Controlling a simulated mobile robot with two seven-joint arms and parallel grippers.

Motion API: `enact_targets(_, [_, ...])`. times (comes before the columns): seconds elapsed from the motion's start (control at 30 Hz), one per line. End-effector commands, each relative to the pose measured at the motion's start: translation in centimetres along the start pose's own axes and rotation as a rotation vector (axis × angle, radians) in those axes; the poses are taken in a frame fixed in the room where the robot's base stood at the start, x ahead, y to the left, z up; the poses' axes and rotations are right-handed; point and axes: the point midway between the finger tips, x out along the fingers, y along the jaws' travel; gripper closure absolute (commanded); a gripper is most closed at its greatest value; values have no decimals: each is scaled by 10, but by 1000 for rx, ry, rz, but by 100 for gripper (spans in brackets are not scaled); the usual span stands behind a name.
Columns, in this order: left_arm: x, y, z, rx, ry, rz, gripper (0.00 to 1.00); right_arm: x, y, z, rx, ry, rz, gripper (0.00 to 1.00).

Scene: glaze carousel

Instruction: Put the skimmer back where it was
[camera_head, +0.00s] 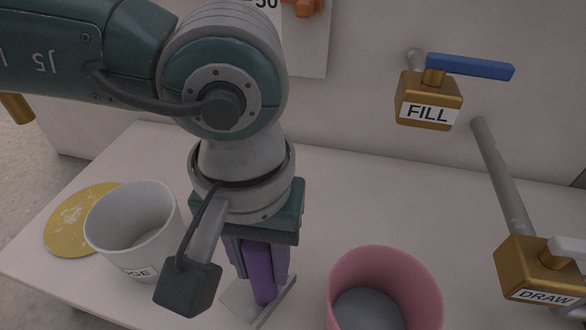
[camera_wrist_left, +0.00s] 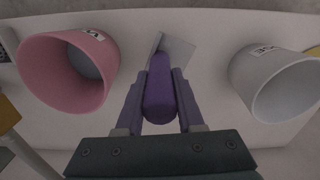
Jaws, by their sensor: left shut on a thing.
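The skimmer's purple handle (camera_head: 261,274) is between the fingers of my left gripper (camera_head: 263,264), which is shut on it. In the left wrist view the handle (camera_wrist_left: 159,92) lies between both fingers, with its rounded end towards the camera. A flat grey square piece (camera_head: 240,304) shows just past the fingers, between the two buckets. It also shows in the left wrist view (camera_wrist_left: 178,50). I cannot tell whether it is part of the skimmer or a rest on the table, or whether the handle touches it. My right gripper is not in view.
A white bucket (camera_head: 133,222), its label partly hidden, stands left of my gripper by a yellow disc (camera_head: 66,224). A pink bucket (camera_head: 384,285) with grey contents stands right. FILL (camera_head: 428,100) and DRAW (camera_head: 538,275) valves are further right. The pale table (camera_head: 345,205) is clear behind.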

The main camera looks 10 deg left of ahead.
Motion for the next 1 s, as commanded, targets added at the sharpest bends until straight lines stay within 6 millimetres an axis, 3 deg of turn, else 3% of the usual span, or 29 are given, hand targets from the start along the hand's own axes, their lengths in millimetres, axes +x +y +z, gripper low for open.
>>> enact_targets(0.27, [42,0,0,0,0,-1,100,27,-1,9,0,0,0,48])
enact_targets(0.67, [46,0,0,0,0,0,100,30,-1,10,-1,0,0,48])
enact_targets(0.7, [45,0,0,0,0,0,61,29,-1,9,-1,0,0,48])
enact_targets(0.93, [45,0,1,0,0,-1,35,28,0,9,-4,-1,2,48])
enact_targets(1.0, [45,0,1,0,-1,-1,33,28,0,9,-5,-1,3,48])
